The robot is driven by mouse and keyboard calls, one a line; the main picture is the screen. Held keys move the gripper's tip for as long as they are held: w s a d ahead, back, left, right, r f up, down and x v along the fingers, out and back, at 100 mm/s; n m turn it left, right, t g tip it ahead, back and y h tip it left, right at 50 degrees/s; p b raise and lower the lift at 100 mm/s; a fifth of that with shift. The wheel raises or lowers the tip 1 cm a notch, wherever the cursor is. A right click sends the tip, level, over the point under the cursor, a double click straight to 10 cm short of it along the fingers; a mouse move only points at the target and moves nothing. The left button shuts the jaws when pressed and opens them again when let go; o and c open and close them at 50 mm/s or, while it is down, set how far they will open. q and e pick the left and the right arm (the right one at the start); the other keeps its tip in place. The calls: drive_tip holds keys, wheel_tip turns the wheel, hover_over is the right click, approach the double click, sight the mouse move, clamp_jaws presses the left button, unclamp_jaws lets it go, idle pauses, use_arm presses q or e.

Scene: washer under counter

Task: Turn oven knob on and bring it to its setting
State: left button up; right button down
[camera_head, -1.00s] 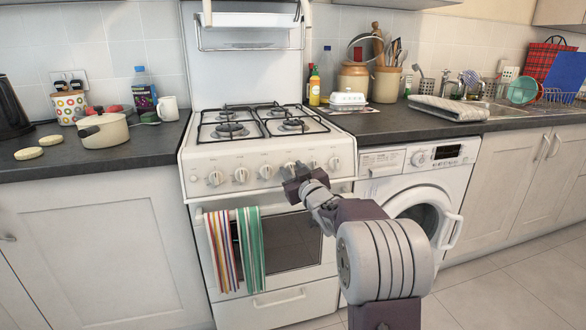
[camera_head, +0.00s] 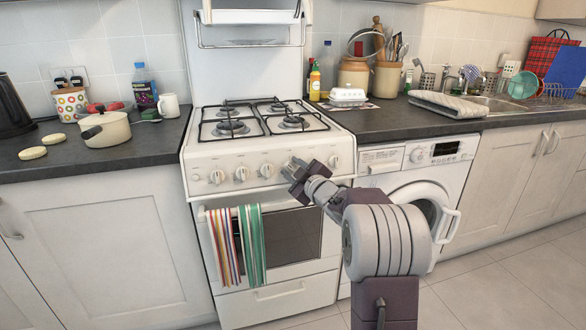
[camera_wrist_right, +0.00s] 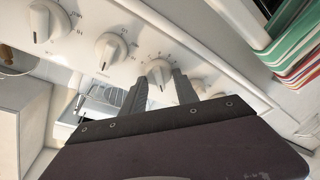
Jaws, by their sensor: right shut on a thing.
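The white oven (camera_head: 265,290) has a row of white knobs along its front panel, below the hob. My right gripper (camera_head: 294,166) reaches this panel right of its middle. In the wrist view its two dark fingers (camera_wrist_right: 160,85) stand on either side of one white oven knob (camera_wrist_right: 159,70) and are shut on it. The gripper hides most of this knob in the head view. Neighbouring knobs are free, such as one to the left (camera_head: 267,170) and the rightmost one (camera_head: 335,161). My left gripper is not in view.
Striped towels (camera_head: 236,245) hang on the oven door's handle, left of my right arm. A washing machine (camera_head: 425,205) stands right of the oven under the counter. The hob (camera_head: 268,122) is clear of pots. A cream pot (camera_head: 104,131) is on the left counter.

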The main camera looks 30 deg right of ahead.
idle(0.3)
drive_tip(key=c, duration=0.9)
unclamp_jaws()
drive_tip(key=s, duration=0.3)
drive_tip(key=s+p, duration=0.1)
drive_tip(key=s, duration=0.2)
drive_tip(key=s+p, duration=0.1)
drive_tip(key=s, duration=0.2)
drive_tip(key=shift+a+r, duration=0.25)
drive_tip(key=shift+r, duration=0.05)
clamp_jaws()
